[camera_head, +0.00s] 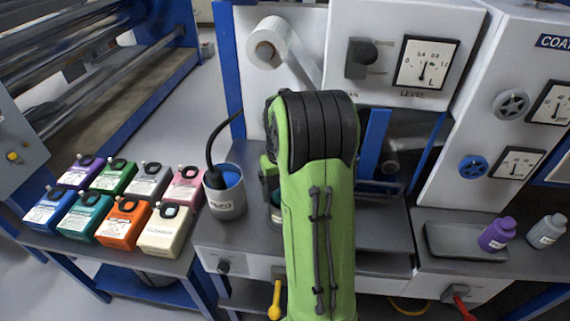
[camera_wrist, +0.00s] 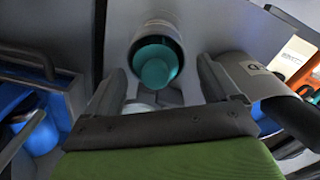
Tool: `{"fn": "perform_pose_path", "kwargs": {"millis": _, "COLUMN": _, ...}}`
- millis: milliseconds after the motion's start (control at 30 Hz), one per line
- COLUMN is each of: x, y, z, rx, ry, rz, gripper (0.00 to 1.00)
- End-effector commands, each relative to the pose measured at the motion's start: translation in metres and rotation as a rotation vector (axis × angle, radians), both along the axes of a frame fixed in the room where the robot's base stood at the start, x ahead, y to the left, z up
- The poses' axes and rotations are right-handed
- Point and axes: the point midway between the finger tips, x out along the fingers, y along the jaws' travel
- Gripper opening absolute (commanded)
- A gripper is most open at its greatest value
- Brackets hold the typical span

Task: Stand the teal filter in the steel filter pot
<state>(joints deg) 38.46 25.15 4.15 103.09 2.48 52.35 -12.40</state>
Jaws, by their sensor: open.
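In the wrist view the teal filter (camera_wrist: 154,73) shows as a rounded teal end inside the round rim of the steel filter pot (camera_wrist: 158,32). How deep it sits and how upright it is, I cannot tell. My gripper (camera_wrist: 163,88) is open, its two fingers apart on either side below the pot, with nothing seen between them. In the head view my green arm hides most of the gripper and pot; only a sliver of a pot with teal on it (camera_head: 275,215) shows left of the arm.
A grey bucket (camera_head: 226,207) with blue liquid and a black hose stands close left of my arm. Several coloured ink canisters (camera_head: 122,222) fill the left bench. A tray (camera_head: 465,242) with a purple bottle (camera_head: 497,233) lies right. Gauge cabinets (camera_head: 400,60) rise behind.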

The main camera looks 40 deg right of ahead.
Motion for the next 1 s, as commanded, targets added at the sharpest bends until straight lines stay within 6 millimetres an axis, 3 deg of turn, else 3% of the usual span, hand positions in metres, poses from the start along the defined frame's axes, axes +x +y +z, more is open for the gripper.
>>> {"fn": "perform_pose_path", "kwargs": {"millis": 33, "x": 0.001, "y": -0.002, "z": 0.021, "rx": -0.006, "ry": -0.007, "rz": -0.003, "gripper": 0.88}}
{"fn": "perform_pose_path", "kwargs": {"millis": 100, "x": 0.0, "y": -0.003, "z": 0.042, "rx": -0.009, "ry": -0.009, "rz": -0.006, "gripper": 0.88}}
{"fn": "perform_pose_path", "kwargs": {"millis": 400, "x": -0.002, "y": -0.007, "z": 0.12, "rx": -0.013, "ry": -0.012, "rz": -0.015, "gripper": 0.88}}
{"fn": "perform_pose_path", "kwargs": {"millis": 567, "x": -0.003, "y": -0.008, "z": 0.136, "rx": -0.015, "ry": -0.013, "rz": -0.017, "gripper": 0.88}}
{"fn": "perform_pose_path", "kwargs": {"millis": 867, "x": -0.003, "y": -0.007, "z": 0.138, "rx": -0.015, "ry": -0.014, "rz": -0.016, "gripper": 0.88}}
{"fn": "perform_pose_path", "kwargs": {"millis": 933, "x": -0.004, "y": 0.005, "z": 0.145, "rx": -0.026, "ry": -0.029, "rz": 0.002, "gripper": 0.88}}
{"fn": "perform_pose_path", "kwargs": {"millis": 1000, "x": -0.008, "y": 0.033, "z": 0.16, "rx": -0.048, "ry": -0.064, "rz": 0.043, "gripper": 0.88}}
